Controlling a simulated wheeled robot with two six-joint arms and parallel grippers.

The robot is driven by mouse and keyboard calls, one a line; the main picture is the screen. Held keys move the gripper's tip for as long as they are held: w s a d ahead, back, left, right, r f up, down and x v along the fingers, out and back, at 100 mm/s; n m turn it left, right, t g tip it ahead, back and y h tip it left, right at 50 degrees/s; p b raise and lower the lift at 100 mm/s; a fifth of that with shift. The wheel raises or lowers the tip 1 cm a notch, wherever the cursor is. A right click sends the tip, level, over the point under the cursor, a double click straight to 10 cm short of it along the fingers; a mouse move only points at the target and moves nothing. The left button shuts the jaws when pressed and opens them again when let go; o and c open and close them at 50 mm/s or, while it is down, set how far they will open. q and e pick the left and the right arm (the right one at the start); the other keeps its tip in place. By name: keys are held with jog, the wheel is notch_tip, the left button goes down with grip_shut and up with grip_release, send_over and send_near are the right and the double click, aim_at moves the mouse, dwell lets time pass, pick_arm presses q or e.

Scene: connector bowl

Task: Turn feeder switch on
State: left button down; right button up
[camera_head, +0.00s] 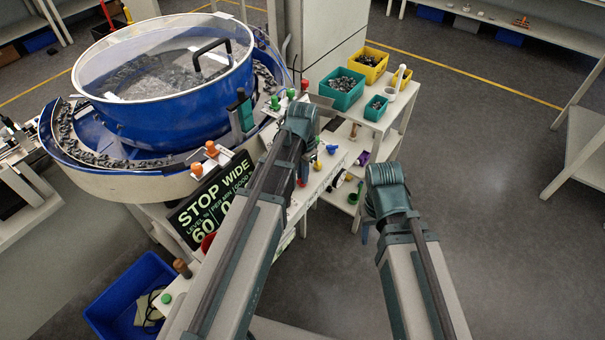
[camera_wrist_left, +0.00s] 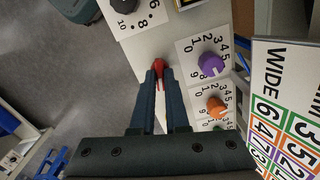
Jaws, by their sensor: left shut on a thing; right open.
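My left gripper (camera_wrist_left: 158,78) is shut on a small red switch handle (camera_wrist_left: 158,65) on a pale panel in the left wrist view. Only the top of the handle shows between the fingertips; I cannot read a label or its setting. In the head view my left gripper (camera_head: 303,173) hangs over the panel beside the blue bowl feeder (camera_head: 180,115), and my own arm hides much of that panel. My right gripper (camera_head: 365,232) points down right of the panel, mostly hidden by its wrist, open and apart from everything.
A purple knob (camera_wrist_left: 211,64) and an orange knob (camera_wrist_left: 216,105) with number dials sit close right of the left fingers. A black knob (camera_wrist_left: 123,4) is above. A sign (camera_head: 213,205) stands by the feeder. A teal bin (camera_head: 342,88) is behind; the right floor is clear.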

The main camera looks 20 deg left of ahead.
pick_arm(q)
jog(key=m, duration=0.5)
jog(key=shift+m, duration=0.7)
jog(key=c, duration=0.9)
grip_release()
notch_tip(320, 180, up, 14)
jog(key=p, duration=1.4)
jog(key=shift+f, duration=0.1)
